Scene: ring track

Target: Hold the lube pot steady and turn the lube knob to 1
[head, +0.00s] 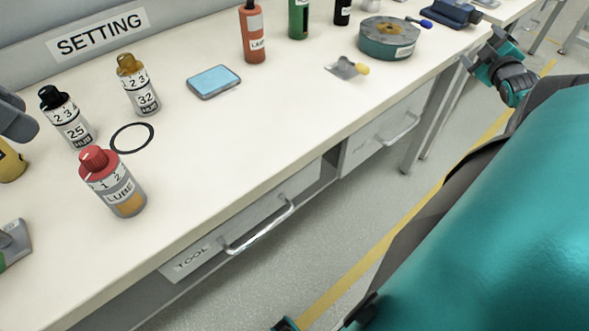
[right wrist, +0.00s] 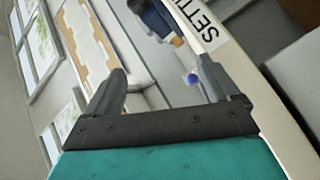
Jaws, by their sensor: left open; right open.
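The lube pot (head: 124,199) stands upright on the pale bench at the lower left of the head view, with a LUBE label and amber contents. Its red lube knob (head: 94,160) sits on top, above a white band showing 1 and 2. I cannot tell where the knob points. Neither gripper touches the pot. My right gripper (head: 473,64) is open and empty, far off by the bench's right end; its spread fingers show in the right wrist view (right wrist: 160,92). Only a teal and dark part, seemingly my left gripper (head: 286,324), shows at the bottom edge; its fingers are hidden.
Bottles 25 (head: 70,122) and 32 (head: 140,90) stand behind the pot, beside a black ring (head: 132,138). A blue pad (head: 214,81), red bottle (head: 252,35) and round teal tin (head: 388,43) lie farther off. Drawer handles (head: 258,230) jut out below. The bench's front middle is clear.

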